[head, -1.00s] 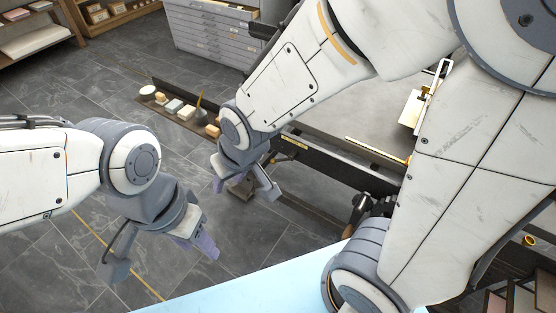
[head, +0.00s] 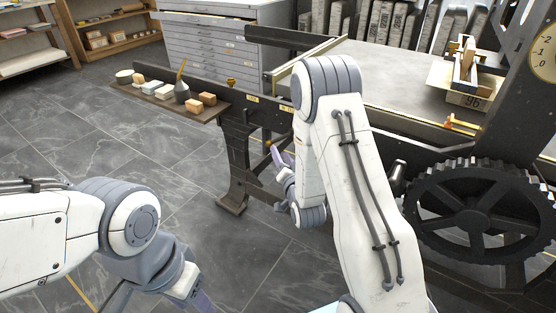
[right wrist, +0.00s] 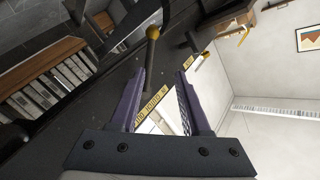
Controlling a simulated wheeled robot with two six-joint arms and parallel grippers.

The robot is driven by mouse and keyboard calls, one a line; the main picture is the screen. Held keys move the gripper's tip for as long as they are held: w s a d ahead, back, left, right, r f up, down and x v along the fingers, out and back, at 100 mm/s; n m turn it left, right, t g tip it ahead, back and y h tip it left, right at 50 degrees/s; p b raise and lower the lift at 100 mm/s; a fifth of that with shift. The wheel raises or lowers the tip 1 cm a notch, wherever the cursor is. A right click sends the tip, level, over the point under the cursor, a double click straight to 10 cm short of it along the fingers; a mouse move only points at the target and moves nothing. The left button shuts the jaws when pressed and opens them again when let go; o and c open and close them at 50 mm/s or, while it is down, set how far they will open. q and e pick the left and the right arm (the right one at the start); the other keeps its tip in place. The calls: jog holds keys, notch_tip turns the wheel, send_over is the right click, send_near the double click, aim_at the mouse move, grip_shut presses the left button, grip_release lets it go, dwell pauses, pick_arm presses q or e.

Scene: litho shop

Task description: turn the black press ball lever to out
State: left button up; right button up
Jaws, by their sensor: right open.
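The ball lever, a dark rod with a brass-coloured ball (right wrist: 153,32), shows in the right wrist view just beyond the tip of the left-hand finger. Its rod runs down toward the gap between the fingers; I cannot tell whether it touches one. My right gripper (right wrist: 160,88) is open, its purple fingers apart. In the head view my right gripper (head: 279,158) is beside the black press frame, partly hidden by my right arm. My left gripper (head: 188,295) is at the bottom left, its tips cut off by the picture edge.
The black press (head: 236,150) has a lettered brass plate (right wrist: 155,105) and a large toothed wheel (head: 480,212). A shelf (head: 205,113) with small blocks juts out left. A grey drawer cabinet (head: 215,50) stands behind. The floor at left is clear.

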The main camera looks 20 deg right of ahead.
aim_at(279, 139)
pick_arm(q)
notch_tip(279, 139, down, 4)
jog(key=shift+r+b, duration=0.2)
jog(key=shift+b, duration=1.05)
pick_arm(e)
jog(key=shift+m+t, duration=0.3)
jog(key=shift+t, duration=0.1)
jog(key=w+d, duration=0.1)
jog(key=w, duration=0.2)
jog(key=w+f, duration=0.1)
jog(key=w, duration=0.2)
jog(key=w+d, duration=0.1)
jog(key=w, duration=0.3)
jog(key=shift+d+f, duration=0.25)
jog(key=shift+d, duration=0.05)
grip_shut()
jog(key=shift+h, duration=0.4)
